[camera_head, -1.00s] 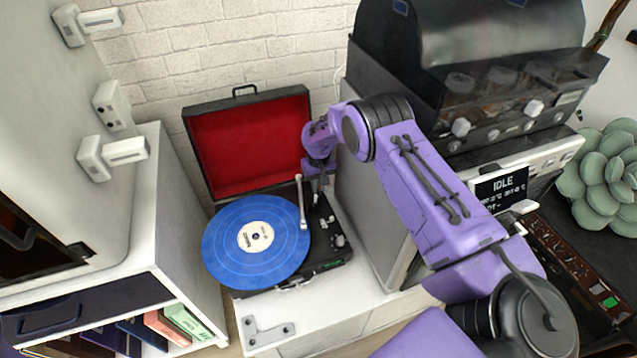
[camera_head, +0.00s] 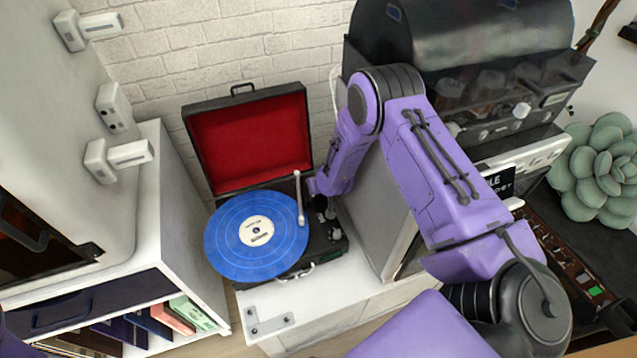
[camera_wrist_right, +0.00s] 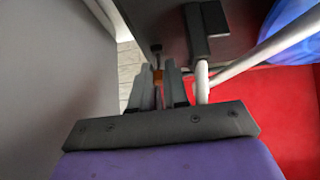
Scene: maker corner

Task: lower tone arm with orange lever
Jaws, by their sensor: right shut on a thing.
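The record player (camera_head: 328,243) stands open on the white cabinet, with a blue record (camera_head: 232,238) on its platter. The white tone arm (camera_head: 300,200) extends along the record's right edge; its white tube also shows in the right wrist view (camera_wrist_right: 262,50). My right gripper (camera_wrist_right: 159,80) reaches down at the deck's back right, beside the tone arm's base. Its fingers are shut on the small orange lever (camera_wrist_right: 158,75), of which only a bit shows between the fingertips. The lever is hidden in the head view. My left gripper is not in view.
The raised red-lined lid (camera_head: 250,145) stands behind the record. A grey panel (camera_head: 375,225) rises close to the right of the deck. A white shelf unit (camera_head: 185,190) stands on the left. A dark domed machine (camera_head: 470,60) is at the back right.

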